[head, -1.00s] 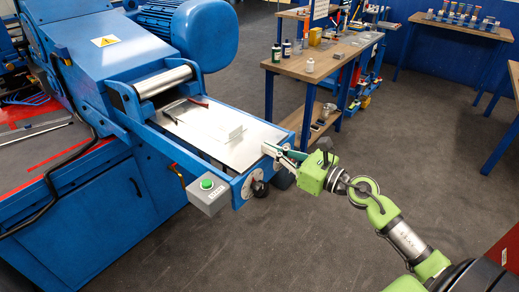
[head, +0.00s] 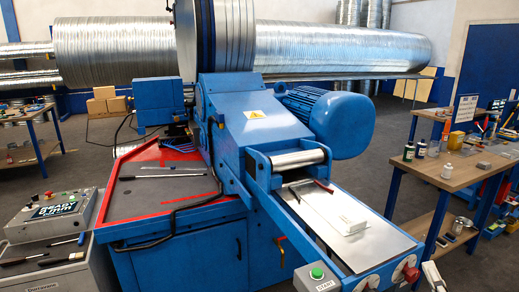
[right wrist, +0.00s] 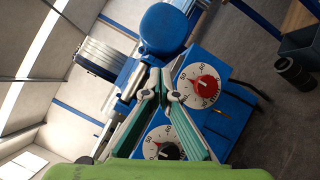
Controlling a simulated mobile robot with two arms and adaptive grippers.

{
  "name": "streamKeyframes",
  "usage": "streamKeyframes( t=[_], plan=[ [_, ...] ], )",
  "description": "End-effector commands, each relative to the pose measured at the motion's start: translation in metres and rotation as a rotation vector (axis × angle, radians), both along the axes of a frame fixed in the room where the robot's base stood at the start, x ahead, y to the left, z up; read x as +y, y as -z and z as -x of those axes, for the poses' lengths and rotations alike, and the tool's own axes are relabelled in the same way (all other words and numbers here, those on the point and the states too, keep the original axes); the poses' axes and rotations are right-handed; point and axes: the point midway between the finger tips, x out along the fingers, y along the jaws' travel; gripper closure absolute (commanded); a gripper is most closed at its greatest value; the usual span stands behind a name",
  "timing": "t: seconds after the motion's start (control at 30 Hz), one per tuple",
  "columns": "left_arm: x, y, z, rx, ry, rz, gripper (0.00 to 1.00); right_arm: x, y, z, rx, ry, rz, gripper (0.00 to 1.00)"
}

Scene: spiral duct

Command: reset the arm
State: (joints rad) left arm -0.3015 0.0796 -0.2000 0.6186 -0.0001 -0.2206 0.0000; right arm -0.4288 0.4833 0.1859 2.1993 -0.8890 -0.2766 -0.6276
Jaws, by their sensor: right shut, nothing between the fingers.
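My right gripper (head: 432,274) shows only in part at the bottom right of the head view, just right of the blue machine's front end. In the right wrist view its two fingers (right wrist: 160,88) meet at the tips, shut and empty. Behind them are a dial with a red knob (right wrist: 200,84) and a dial with a dark knob (right wrist: 167,151), partly hidden by the fingers. The red-knobbed dial (head: 411,274) also shows in the head view, close to the gripper. Whether the fingers touch the panel I cannot tell. My left gripper is out of view.
The blue machine (head: 265,140) with its green-button box (head: 317,279) fills the middle. A wooden workbench (head: 445,175) with bottles stands at the right. A grey control box (head: 55,212) is at the left. Dark floor (head: 385,190) lies open between machine and bench.

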Motion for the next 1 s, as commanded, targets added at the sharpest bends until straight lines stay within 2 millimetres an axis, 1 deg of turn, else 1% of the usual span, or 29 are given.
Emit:
streamKeyframes(
  t=[0.03, 0.07, 0.1, 0.17, 0.2, 0.27, 0.3, 0.37, 0.4, 0.47, 0.5, 0.57, 0.6, 0.7, 0.8, 0.9, 0.97, 1.0],
  plan=[
    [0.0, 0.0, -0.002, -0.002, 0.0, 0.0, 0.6, -0.005, 0.019, 0.009, 0.032, 0.06, -0.185, 1.0],
    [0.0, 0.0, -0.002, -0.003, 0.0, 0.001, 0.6, -0.009, 0.033, 0.014, 0.055, 0.101, -0.293, 1.0],
    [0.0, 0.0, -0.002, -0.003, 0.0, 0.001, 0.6, -0.011, 0.053, 0.023, 0.09, 0.154, -0.436, 1.0],
    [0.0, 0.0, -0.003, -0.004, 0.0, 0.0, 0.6, -0.009, 0.085, 0.039, 0.15, 0.238, -0.643, 1.0],
    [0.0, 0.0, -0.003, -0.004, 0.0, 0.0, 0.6, -0.004, 0.109, 0.051, 0.198, 0.296, -0.778, 1.0],
    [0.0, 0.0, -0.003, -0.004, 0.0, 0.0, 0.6, 0.01, 0.144, 0.072, 0.275, 0.386, -0.97, 1.0],
    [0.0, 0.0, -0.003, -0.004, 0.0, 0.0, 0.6, 0.023, 0.166, 0.088, 0.33, 0.446, -1.088, 1.0],
    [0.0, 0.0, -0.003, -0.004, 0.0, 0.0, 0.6, 0.043, 0.192, 0.111, 0.411, 0.527, -1.231, 1.0],
    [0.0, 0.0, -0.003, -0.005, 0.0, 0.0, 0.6, 0.057, 0.206, 0.125, 0.461, 0.575, -1.309, 1.0],
    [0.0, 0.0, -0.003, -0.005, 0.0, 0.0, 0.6, 0.078, 0.223, 0.145, 0.532, 0.641, -1.406, 1.0],
    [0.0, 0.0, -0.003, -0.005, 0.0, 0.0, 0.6, 0.091, 0.232, 0.158, 0.578, 0.681, -1.461, 1.0],
    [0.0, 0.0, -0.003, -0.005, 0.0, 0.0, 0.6, 0.11, 0.242, 0.175, 0.641, 0.736, -1.53, 1.0],
    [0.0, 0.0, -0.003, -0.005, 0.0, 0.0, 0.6, 0.123, 0.247, 0.187, 0.683, 0.77, -1.571, 1.0],
    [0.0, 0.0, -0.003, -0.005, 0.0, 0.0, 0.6, 0.152, 0.256, 0.215, 0.784, 0.852, -1.654, 1.0],
    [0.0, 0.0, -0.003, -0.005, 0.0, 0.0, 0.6, 0.181, 0.26, 0.242, 0.888, 0.929, -1.721, 1.0],
    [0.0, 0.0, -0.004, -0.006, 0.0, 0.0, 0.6, 0.178, 0.291, 0.233, 0.887, 0.94, -1.706, 1.0],
    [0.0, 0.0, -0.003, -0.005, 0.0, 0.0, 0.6, 0.178, 0.308, 0.23, 0.891, 0.945, -1.701, 1.0],
    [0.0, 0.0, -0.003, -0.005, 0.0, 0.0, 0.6, 0.178, 0.32, 0.228, 0.895, 0.949, -1.698, 1.0]
  ],
)
